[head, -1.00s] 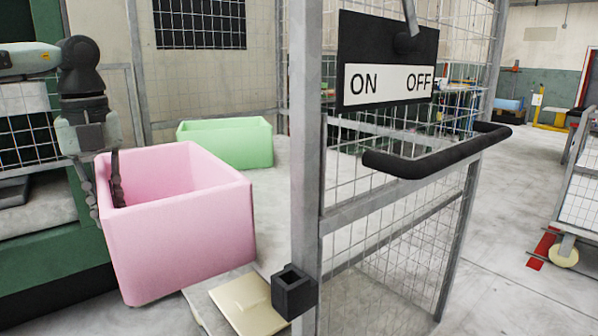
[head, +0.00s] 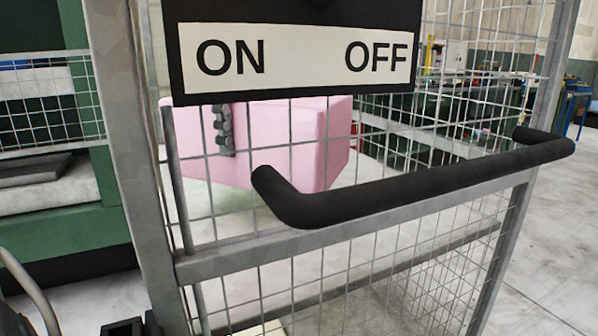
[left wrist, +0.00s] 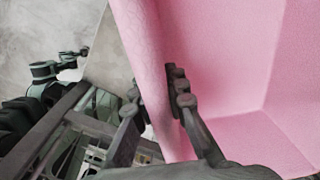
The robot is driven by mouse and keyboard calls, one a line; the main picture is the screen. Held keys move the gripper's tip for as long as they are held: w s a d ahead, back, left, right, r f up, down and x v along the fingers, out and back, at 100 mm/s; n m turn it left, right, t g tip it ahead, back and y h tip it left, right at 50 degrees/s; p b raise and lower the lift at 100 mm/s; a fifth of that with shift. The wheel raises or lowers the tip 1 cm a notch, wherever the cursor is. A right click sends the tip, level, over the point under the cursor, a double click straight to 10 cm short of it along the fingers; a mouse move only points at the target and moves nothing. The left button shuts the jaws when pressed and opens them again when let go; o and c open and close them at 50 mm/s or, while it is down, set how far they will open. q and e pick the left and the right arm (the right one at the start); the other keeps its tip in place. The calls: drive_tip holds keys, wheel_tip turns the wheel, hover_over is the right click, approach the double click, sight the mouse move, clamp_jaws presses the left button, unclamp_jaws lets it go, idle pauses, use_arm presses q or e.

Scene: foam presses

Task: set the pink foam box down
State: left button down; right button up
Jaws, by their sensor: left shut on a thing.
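The pink foam box (head: 338,125) shows in the head view behind the mesh gate, partly covered by the sign and the black handle. My left gripper (head: 224,130) is mostly hidden there; a dark jointed finger lies against the pink surface. In the left wrist view the two fingers of the left gripper (left wrist: 158,100) are shut on one wall of the pink box (left wrist: 220,50), one finger on each side. The box's open inside lies to the right. Whether the box touches the floor cannot be told. My right gripper is not in view.
The mesh gate (head: 395,235) stands close in front, with a black handle (head: 400,192) and an ON/OFF sign (head: 300,60). A green machine frame (head: 75,235) is at the left. Open floor (head: 555,235) shows at the right.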

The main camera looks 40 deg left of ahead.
use_arm(q)
drive_tip(key=shift+w+d, duration=0.3)
drive_tip(key=shift+w, duration=0.05)
drive_tip(key=shift+w+d+f, duration=0.15)
drive_tip(key=shift+f, duration=0.2)
wheel_tip(320, 180, down, 4)
drive_tip(key=shift+f+b, duration=0.25)
drive_tip(key=shift+b, duration=0.05)
drive_tip(key=shift+f, duration=2.4)
drive_tip(key=shift+r, duration=0.1)
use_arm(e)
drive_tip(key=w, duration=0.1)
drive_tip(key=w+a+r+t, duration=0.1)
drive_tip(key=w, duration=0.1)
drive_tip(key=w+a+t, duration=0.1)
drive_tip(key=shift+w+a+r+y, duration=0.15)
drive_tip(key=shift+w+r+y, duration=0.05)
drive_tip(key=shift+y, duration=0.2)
use_arm(q)
drive_tip(key=c, duration=1.5)
unclamp_jaws()
drive_tip(key=shift+c, duration=0.2)
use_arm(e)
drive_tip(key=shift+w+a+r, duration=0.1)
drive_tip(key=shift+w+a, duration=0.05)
